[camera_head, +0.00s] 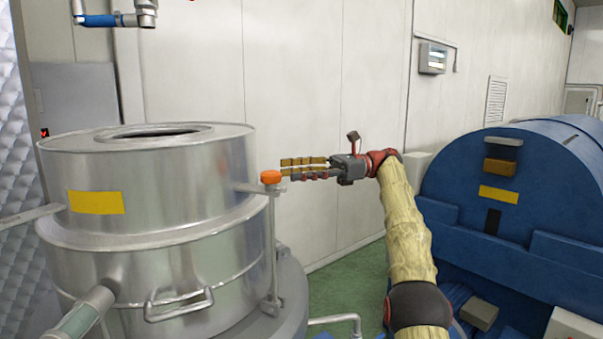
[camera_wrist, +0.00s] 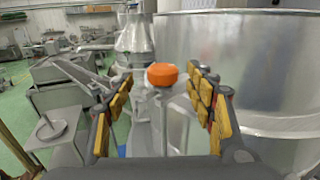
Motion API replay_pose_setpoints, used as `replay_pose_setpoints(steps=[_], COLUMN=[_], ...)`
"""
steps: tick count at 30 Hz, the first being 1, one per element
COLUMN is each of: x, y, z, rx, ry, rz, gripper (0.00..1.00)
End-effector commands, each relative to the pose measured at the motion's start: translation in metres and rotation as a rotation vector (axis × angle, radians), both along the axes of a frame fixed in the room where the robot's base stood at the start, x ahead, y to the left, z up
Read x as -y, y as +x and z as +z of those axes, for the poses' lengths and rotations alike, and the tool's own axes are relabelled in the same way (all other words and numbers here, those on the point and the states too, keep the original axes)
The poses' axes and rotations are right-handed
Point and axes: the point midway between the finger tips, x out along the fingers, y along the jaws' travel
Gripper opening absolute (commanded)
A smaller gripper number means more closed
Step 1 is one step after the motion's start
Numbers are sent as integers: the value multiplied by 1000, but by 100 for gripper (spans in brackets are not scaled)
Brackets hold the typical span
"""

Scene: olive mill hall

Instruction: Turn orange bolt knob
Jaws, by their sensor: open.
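The orange bolt knob (camera_head: 271,177) sits on top of an upright metal rod at the right side of the steel drum (camera_head: 160,200). My gripper (camera_head: 284,168) reaches in from the right, its fingers level with the knob and pointing left at it. In the wrist view the orange knob (camera_wrist: 162,75) shows centred between the two yellow-padded fingers of my gripper (camera_wrist: 163,100), with a gap on each side. The fingers are open and hold nothing. How far the fingertips reach past the knob is hard to tell.
A large blue machine (camera_head: 475,220) stands at the right. A bracket joins the rod to the drum, and a side handle (camera_head: 180,303) sticks out in front. A white wall (camera_head: 330,80) is behind. Green floor (camera_head: 345,280) shows between drum and blue machine.

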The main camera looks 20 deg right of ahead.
Motion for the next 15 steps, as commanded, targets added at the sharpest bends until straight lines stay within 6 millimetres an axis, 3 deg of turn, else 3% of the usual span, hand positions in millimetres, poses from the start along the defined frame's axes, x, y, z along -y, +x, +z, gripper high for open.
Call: replay_pose_setpoints(steps=[15], x=[13], y=[-4], z=[-1], rx=[0], ry=[0], rz=[3], gripper=[55])
